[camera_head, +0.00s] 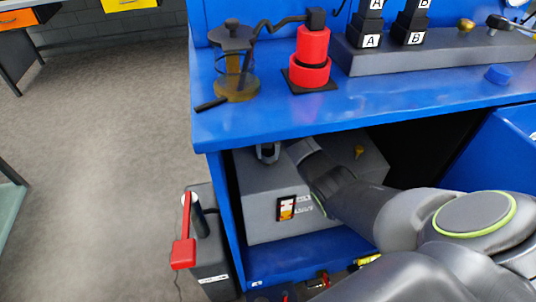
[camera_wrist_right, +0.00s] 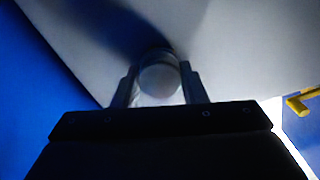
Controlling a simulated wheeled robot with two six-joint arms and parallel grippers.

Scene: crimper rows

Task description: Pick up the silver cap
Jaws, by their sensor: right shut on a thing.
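My right gripper (camera_head: 268,153) reaches in from the right, low under the blue bench top, at the top of a grey box (camera_head: 262,215). In the right wrist view its two fingers (camera_wrist_right: 157,88) are shut on the sides of a round, silvery-grey cap (camera_wrist_right: 159,72). The cap sits between the fingertips, against or just in front of a pale grey surface. I cannot tell whether it touches that surface. In the head view the cap cannot be made out at the fingers. My left gripper is not in view.
The blue bench top (camera_head: 260,122) overhangs the box. On it stand a glass jar (camera_head: 236,65), a red cylinder (camera_head: 311,55) and a grey rack (camera_head: 440,52). A red-handled grey unit (camera_head: 210,265) stands left of the bench. Open floor (camera_head: 100,150) lies left.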

